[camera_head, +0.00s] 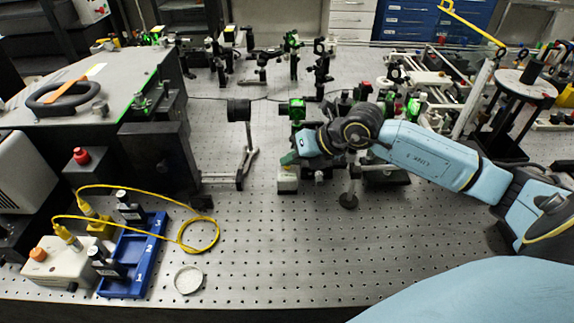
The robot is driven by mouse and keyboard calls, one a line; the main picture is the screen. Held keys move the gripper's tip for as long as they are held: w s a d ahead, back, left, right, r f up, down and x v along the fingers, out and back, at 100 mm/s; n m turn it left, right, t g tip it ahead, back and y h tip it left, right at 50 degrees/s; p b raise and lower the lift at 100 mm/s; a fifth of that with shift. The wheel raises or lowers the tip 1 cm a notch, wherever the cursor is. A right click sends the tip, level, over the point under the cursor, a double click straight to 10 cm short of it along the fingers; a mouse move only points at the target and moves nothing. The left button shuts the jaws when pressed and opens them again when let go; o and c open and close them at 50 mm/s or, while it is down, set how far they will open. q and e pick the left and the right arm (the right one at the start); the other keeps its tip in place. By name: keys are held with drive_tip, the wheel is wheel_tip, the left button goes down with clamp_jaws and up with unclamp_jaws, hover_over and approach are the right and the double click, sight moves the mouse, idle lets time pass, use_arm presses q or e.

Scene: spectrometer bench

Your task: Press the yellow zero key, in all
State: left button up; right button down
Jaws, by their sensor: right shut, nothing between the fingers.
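My right arm comes in from the right, and my right gripper (290,158) is at its far end, small and dark, just over a small pale box (287,183) on the perforated bench. The gripper is shut and empty. I cannot tell whether it touches the box. No yellow zero key can be made out; the gripper and wrist cover part of the box's top. My left gripper is not in view.
A blue numbered rack (125,262), a white box with an orange knob (62,262), a looped yellow cable (217,236) and a round dish (188,280) are at front left. Optics posts stand behind my wrist. The front middle of the bench (290,255) is clear.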

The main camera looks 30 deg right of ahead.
idle(0.3)
drive_tip(key=shift+r+p, duration=0.65)
drive_tip(key=shift+r, duration=0.15)
wheel_tip(320, 180, up, 5)
drive_tip(key=p, duration=0.3)
drive_tip(key=shift+p, duration=0.35)
idle(0.3)
